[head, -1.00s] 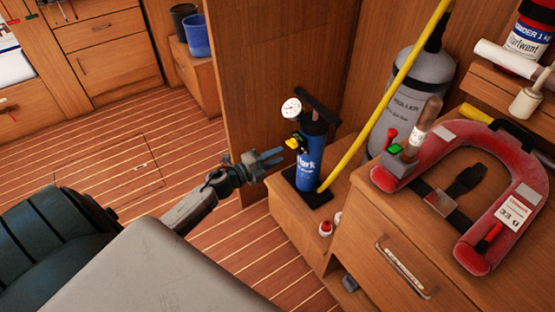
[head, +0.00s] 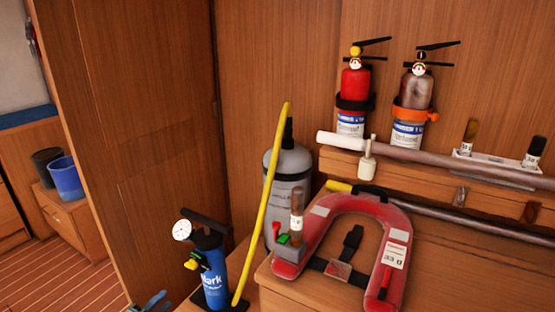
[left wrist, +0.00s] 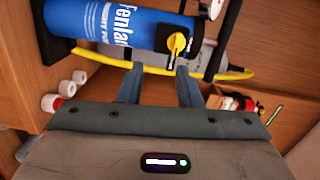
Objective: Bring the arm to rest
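My left gripper (head: 150,303) shows only as blue-grey fingertips at the bottom edge of the head view, left of the blue pump (head: 214,278). The rest of that arm is out of the picture. In the left wrist view the two fingers of the left gripper (left wrist: 159,82) stand apart with nothing held between them. The blue pump (left wrist: 120,28) and the yellow hose (left wrist: 150,70) lie just beyond the fingertips; I cannot tell how close. My right gripper is in neither view.
A grey cylinder (head: 287,171) stands behind the yellow hose (head: 263,205). A red life vest (head: 314,235) lies on the cabinet top. Two extinguishers, red (head: 355,85) and grey-brown (head: 417,92), hang on the wall. Small white-and-red items (left wrist: 66,89) sit beside the pump. Open floor (head: 60,280) shows at left.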

